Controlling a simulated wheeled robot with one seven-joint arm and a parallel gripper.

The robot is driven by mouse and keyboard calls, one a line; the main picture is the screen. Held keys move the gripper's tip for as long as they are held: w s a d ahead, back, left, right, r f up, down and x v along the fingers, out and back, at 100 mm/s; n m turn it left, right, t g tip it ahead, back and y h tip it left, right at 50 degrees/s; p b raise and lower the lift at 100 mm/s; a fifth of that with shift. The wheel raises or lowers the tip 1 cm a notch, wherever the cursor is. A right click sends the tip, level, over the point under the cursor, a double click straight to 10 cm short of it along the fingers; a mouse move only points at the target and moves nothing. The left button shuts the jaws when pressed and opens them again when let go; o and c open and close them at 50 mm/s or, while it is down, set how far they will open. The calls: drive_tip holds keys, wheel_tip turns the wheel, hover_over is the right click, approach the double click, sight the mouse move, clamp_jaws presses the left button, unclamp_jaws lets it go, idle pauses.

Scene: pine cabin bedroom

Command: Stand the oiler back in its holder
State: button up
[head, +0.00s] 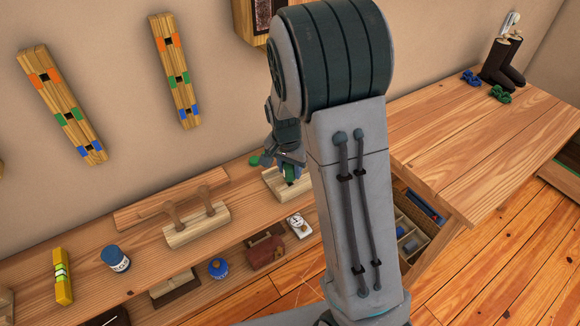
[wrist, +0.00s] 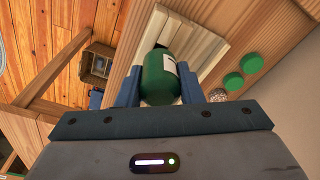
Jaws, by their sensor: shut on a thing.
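The green oiler (wrist: 158,80), with a white label on its side, is between the two blue fingers of my gripper (wrist: 174,92), which is shut on it. In the head view it shows as a small green shape (head: 291,171) at my gripper (head: 290,168). A pale wooden block (wrist: 202,43), which looks like the holder, lies directly beyond the oiler in the wrist view. In the head view the block (head: 271,184) sits on the shelf under my gripper. The oiler's far end overlaps the block. I cannot tell whether it is inside it or above it.
Green round pieces (wrist: 250,63) lie beside the block. Along the shelf stand a wooden rack with two handled tools (head: 197,228), a blue tin (head: 116,258) and a yellow level (head: 63,276). A white dial gauge (head: 299,225) is just below. An open drawer (head: 420,225) is at right.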

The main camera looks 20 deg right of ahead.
drive_tip(key=shift+f, duration=0.1)
drive_tip(key=shift+f+b, duration=0.45)
drive_tip(key=shift+f, duration=0.05)
drive_tip(key=shift+f, duration=0.15)
idle(0.3)
drive_tip(key=shift+f+b, duration=0.25)
drive_tip(key=shift+b, duration=0.05)
drive_tip(key=o, duration=1.1)
drive_tip(key=shift+c, duration=0.2)
drive_tip(key=r, duration=0.9)
drive_tip(key=s+a+r, duration=0.1)
drive_tip(key=r, duration=0.3)
drive_tip(key=shift+s+r, duration=0.1)
drive_tip(key=shift+r, duration=0.3)
